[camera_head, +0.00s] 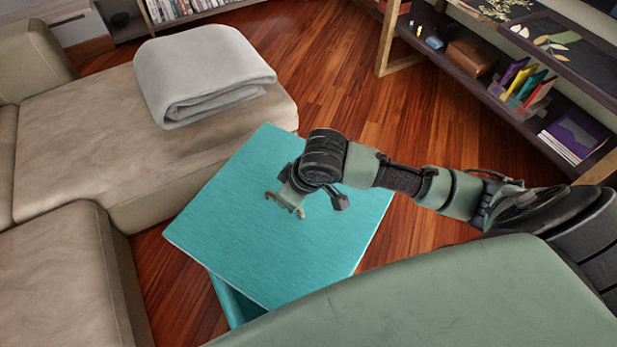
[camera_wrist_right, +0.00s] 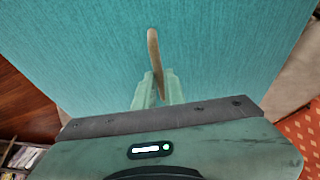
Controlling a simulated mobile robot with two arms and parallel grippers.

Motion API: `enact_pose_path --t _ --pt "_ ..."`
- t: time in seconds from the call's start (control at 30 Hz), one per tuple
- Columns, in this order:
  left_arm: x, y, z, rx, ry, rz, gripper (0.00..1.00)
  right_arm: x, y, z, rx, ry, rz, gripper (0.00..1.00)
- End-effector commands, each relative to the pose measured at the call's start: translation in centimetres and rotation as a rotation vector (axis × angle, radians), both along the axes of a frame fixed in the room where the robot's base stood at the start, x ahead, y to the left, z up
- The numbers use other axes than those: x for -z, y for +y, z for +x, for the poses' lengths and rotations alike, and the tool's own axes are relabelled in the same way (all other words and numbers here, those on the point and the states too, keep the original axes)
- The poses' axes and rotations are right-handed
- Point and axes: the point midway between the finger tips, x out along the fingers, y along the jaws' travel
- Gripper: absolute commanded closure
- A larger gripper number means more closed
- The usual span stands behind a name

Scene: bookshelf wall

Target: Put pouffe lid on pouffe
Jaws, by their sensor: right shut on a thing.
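The teal pouffe lid (camera_head: 240,225) is a flat square panel in the head view, and it fills most of the right wrist view (camera_wrist_right: 80,50). Its tan handle (camera_wrist_right: 153,48) stands out from its surface. My right gripper (camera_head: 290,205) is at the handle, near the middle of the lid, and its fingers (camera_wrist_right: 158,88) are shut on the handle. The teal pouffe (camera_head: 229,301) shows below the lid's near left edge, with a dark opening. The lid sits over it, turned and offset; most of the pouffe is hidden. My left gripper is not in view.
A beige sofa (camera_head: 60,255) stands close on the left, with a folded grey blanket (camera_head: 200,65) on its seat. A low shelf (camera_head: 560,120) with books is at the right. Wooden floor (camera_head: 330,95) is clear between them.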

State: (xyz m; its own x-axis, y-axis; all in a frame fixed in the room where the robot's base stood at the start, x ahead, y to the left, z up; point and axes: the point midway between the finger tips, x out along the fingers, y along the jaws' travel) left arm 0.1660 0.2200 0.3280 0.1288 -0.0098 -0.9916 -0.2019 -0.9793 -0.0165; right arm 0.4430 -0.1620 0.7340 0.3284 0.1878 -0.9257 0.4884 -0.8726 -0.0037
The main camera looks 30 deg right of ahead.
Motion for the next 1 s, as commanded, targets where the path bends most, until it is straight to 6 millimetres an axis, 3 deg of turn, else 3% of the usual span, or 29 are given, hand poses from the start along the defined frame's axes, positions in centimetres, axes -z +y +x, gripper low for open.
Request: enact_pose_path --t 0.03,0.27,0.5,0.7,1.0 --pt "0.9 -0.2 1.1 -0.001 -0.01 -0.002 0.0 2.2 0.4 0.5 -0.069 -0.005 0.004 1.0" --pt "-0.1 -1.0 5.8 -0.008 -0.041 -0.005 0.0 8.2 2.3 1.8 -0.414 -0.006 0.007 1.0" --pt "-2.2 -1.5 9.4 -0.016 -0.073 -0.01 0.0 13.9 4.2 3.5 -0.755 -0.008 0.008 1.0" --pt "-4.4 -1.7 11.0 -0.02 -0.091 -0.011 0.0 16.9 5.1 4.6 -0.956 -0.008 0.006 1.0" --pt "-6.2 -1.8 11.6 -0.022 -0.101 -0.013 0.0 18.2 5.5 5.1 -1.059 -0.006 0.007 1.0"
